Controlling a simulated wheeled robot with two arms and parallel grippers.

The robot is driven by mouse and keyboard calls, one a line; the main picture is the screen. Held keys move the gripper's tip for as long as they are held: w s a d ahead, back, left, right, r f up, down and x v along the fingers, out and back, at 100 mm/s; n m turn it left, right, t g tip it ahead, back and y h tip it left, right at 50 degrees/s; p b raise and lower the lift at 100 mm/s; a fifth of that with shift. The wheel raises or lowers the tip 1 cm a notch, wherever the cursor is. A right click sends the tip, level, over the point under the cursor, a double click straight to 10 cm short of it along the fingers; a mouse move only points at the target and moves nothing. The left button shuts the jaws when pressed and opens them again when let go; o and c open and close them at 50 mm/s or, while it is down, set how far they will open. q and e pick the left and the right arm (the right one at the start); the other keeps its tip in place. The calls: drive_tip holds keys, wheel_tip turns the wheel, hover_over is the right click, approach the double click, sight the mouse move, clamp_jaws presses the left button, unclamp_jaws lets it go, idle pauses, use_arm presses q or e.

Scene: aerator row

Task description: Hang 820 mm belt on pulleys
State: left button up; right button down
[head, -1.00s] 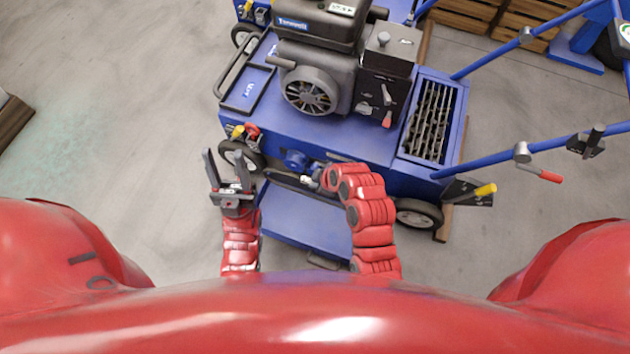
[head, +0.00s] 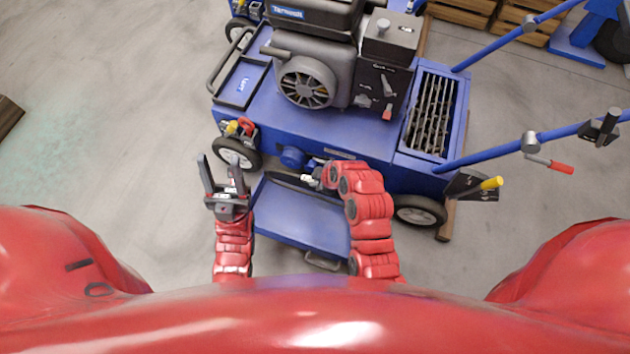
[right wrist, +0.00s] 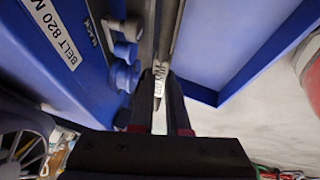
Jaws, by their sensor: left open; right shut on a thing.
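My right gripper (head: 313,178) is shut low at the near side of the blue machine (head: 335,140). A dark, narrow, belt-like strip (head: 285,181) shows beside it above a blue plate. In the right wrist view my right fingers (right wrist: 160,82) close around a small piece with a white printed label (right wrist: 159,86). Small round blue pulley-like parts (right wrist: 122,75) stand on the blue panel just left of the fingers. My left gripper (head: 220,174) is open and empty, fingers up, near the machine's front-left wheel.
The blue plate (head: 300,222) sticks out below my right gripper. Wheels (head: 237,153) stand at the machine's near corners. Blue handle bars (head: 550,147) reach out to the right.

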drive_tip(key=shift+w+d+b, duration=0.25)
drive_tip(key=shift+w+b, duration=0.15)
drive_tip(key=shift+w, duration=0.55)
drive_tip(key=shift+r+p, duration=0.1)
drive_tip(key=shift+p, duration=0.2)
